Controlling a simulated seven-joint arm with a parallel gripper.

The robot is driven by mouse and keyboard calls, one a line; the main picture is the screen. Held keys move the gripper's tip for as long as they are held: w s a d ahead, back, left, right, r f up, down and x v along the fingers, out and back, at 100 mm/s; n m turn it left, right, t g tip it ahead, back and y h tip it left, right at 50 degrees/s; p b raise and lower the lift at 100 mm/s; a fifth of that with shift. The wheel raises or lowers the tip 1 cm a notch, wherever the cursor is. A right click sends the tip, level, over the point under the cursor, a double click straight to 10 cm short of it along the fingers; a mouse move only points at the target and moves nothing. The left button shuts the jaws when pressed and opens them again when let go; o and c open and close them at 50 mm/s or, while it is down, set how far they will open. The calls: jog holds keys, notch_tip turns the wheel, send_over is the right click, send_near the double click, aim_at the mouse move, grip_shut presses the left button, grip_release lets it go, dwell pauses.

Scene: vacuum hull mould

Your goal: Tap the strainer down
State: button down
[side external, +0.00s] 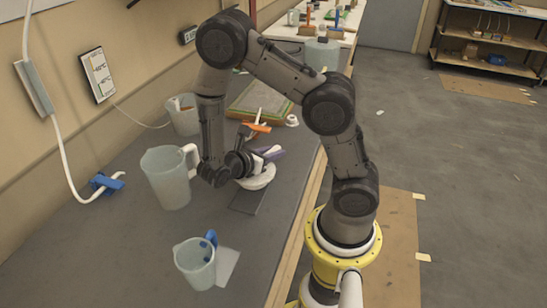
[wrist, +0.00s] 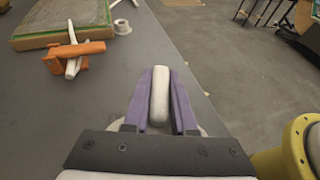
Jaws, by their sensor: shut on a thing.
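The white round piece that looks like the strainer (side external: 258,179) sits low over a dark flat strip on the bench in the side view. My gripper (side external: 268,153) is above it, with purple fingers. In the wrist view my gripper (wrist: 160,82) is shut on a pale rounded bar (wrist: 159,98), which appears to be the strainer's handle. Pale rim parts (wrist: 116,125) show on both sides of the fingers. The fingers and palm hide most of the strainer, so I cannot tell if its underside touches the strip.
A large clear jug (side external: 168,178) stands left of my gripper and a smaller jug (side external: 195,264) nearer the front. An orange clamp (wrist: 75,55) and a green-edged board (wrist: 65,20) lie beyond. A small white fitting (wrist: 122,27) stands beside the board. The bench's right edge is close.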

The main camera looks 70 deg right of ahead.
jog(key=shift+r, duration=0.3)
jog(key=shift+f, duration=0.15)
notch_tip(320, 180, down, 3)
jog(key=shift+f, duration=0.1)
jog(key=shift+r, duration=1.75)
jog(key=shift+r, duration=0.1)
